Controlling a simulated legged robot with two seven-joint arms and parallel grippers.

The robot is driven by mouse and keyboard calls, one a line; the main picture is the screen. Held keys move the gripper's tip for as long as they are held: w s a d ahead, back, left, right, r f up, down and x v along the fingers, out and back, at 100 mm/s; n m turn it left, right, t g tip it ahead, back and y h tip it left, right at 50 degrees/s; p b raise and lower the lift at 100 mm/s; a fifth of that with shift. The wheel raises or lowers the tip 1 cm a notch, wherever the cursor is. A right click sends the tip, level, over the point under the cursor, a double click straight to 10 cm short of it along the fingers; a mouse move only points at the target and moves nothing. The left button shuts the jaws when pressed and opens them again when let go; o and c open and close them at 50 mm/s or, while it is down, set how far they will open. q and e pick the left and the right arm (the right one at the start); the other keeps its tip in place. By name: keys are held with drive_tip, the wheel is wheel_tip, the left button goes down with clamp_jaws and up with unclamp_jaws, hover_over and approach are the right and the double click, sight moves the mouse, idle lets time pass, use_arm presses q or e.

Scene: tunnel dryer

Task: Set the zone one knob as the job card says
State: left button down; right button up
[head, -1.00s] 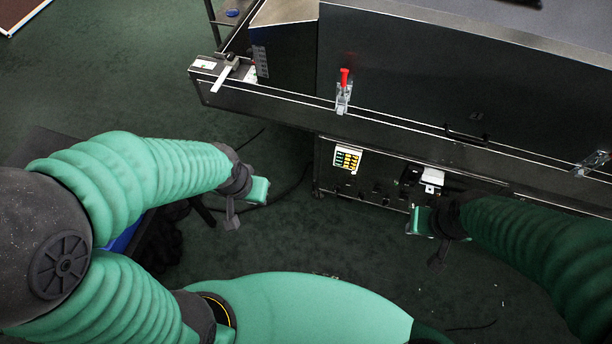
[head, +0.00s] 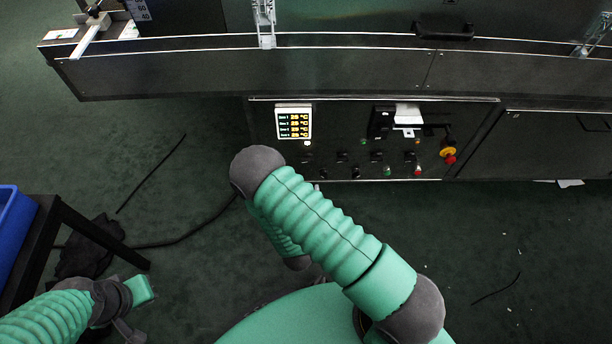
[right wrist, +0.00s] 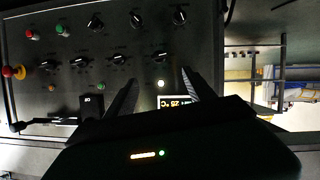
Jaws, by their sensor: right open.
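The control panel (head: 345,130) on the machine front carries several black knobs in two rows, small in the head view. In the right wrist view it appears upside down, and the knob nearest the display (right wrist: 160,57) lies just beyond my right fingertips; its label is unreadable. My right gripper (right wrist: 159,78) is open and empty, its fingers pointing at the panel below that knob; I cannot tell whether they touch anything. In the head view my right arm hides it. My left gripper (head: 138,292) is low at the left, away from the panel. A white card (head: 408,114) sits on the panel, unreadable.
A lit display (head: 293,122) shows several zone temperatures. A red and yellow emergency button (head: 448,154) is at the panel's right. A dark handle (head: 443,28) sticks out above. A blue bin (head: 14,225) stands on a black table at the left.

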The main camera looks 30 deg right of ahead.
drive_tip(key=b+x, duration=0.7)
drive_tip(key=x, duration=0.9)
drive_tip(key=shift+w+d, duration=0.25)
clamp_jaws()
